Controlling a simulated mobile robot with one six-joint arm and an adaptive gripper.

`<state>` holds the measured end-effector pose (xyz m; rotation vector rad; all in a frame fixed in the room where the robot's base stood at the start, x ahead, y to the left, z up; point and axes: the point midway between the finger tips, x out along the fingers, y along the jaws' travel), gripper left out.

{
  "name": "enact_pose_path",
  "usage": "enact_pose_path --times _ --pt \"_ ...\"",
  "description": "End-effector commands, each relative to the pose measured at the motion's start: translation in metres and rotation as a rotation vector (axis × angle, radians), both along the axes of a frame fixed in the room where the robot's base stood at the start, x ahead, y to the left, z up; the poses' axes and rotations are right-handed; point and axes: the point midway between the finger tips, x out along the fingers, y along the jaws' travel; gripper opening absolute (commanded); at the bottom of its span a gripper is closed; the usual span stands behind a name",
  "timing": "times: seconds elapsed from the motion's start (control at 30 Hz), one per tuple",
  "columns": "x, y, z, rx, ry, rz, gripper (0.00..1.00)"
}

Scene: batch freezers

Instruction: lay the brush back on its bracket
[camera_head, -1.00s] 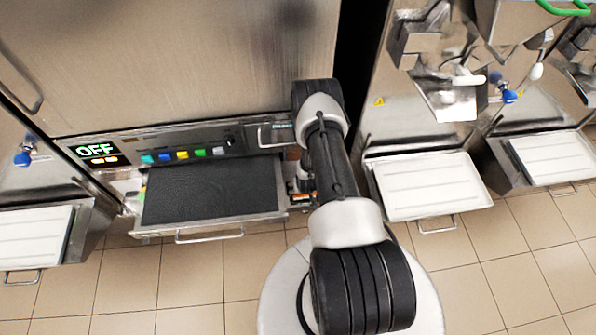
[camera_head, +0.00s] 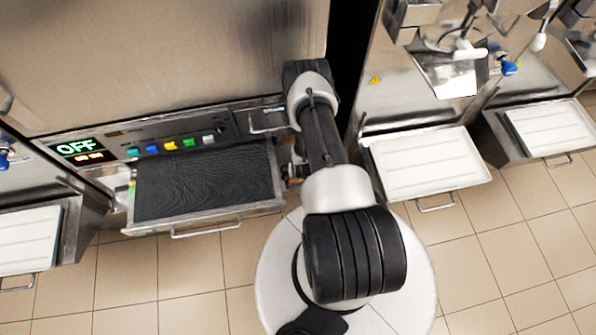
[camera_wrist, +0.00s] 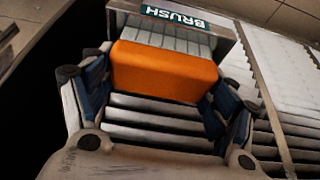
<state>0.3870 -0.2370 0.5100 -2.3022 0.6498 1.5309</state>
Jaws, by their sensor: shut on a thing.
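In the wrist view my gripper (camera_wrist: 157,95) is shut on the brush, an orange block (camera_wrist: 165,72) held between the two dark-padded fingers. The bracket (camera_wrist: 222,42), a metal frame with a green "BRUSH" label (camera_wrist: 175,17), is just beyond the orange block. Pale ribs show between the block and the label; I cannot tell whether they belong to the brush or the bracket. I also cannot tell whether the brush touches the bracket. In the head view a small metal frame (camera_head: 262,119) is beside my arm, right of the control panel.
The freezer's control panel (camera_head: 170,146) reads OFF, above a pulled-out tray with a dark mat (camera_head: 203,184). A neighbouring freezer's white tray (camera_head: 428,163) is to the right. A dark gap (camera_head: 350,60) separates the machines. Tiled floor is open in front.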

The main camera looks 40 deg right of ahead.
Motion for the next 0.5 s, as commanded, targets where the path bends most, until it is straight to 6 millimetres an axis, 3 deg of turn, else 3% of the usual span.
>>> enact_pose_path --times 0.33,0.5 --pt "-0.0012 0.001 -0.003 0.002 0.003 0.0 0.99" --pt "-0.0008 0.0007 -0.0026 0.001 0.002 0.0 0.99"
